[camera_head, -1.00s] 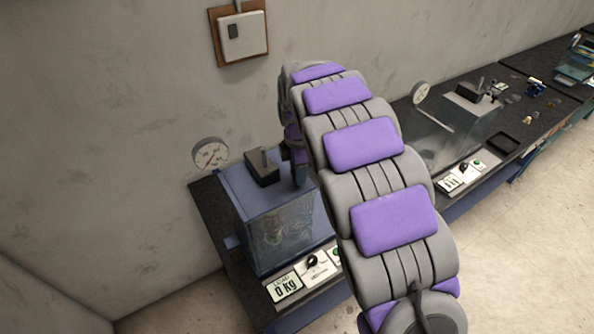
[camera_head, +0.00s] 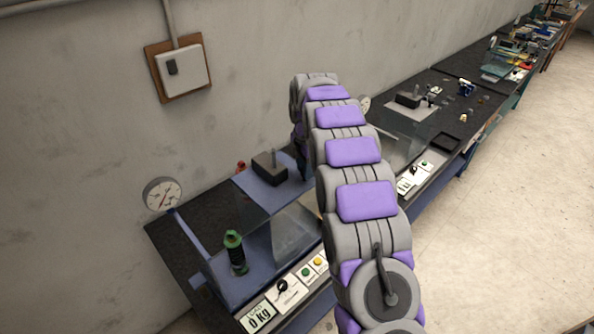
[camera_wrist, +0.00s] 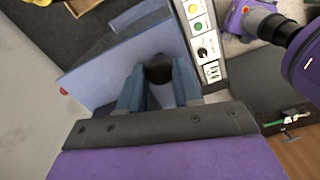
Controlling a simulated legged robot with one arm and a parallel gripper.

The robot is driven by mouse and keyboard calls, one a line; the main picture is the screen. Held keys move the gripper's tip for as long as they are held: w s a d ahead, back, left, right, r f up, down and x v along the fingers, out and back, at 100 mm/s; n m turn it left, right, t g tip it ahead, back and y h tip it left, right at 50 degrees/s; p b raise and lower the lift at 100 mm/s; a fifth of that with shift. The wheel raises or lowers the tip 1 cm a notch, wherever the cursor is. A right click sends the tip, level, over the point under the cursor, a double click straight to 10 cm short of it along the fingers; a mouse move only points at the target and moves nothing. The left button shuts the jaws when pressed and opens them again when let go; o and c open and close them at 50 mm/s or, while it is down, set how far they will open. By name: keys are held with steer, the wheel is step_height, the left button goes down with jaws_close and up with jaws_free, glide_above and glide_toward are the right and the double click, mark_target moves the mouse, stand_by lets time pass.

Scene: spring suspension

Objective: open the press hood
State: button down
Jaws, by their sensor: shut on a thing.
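The press hood (camera_head: 268,190) has a blue top with a black block on it and clear sides. In the head view it sits toward the right of the press, with the left part uncovered. A dark green cylinder (camera_head: 236,254) stands in that uncovered part. My gripper's fingers (camera_wrist: 158,88) show in the wrist view, shut on a dark round handle (camera_wrist: 159,67) beside the hood's blue panel (camera_wrist: 105,68). In the head view my arm hides the gripper and the handle.
The load display (camera_head: 260,317) reads 0 kg. A dial gauge (camera_head: 162,194) stands at the left, near the wall with a switch box (camera_head: 181,67). A second press station and cluttered benches lie to the right. The floor at right is clear.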

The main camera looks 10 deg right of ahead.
steer(key=shift+w+d, duration=0.2)
steer(key=c, duration=0.8)
jaws_free()
steer(key=shift+a, duration=0.15)
step_height(320, 180, up, 17)
steer(key=p, duration=0.6)
steer(key=shift+r, duration=0.15)
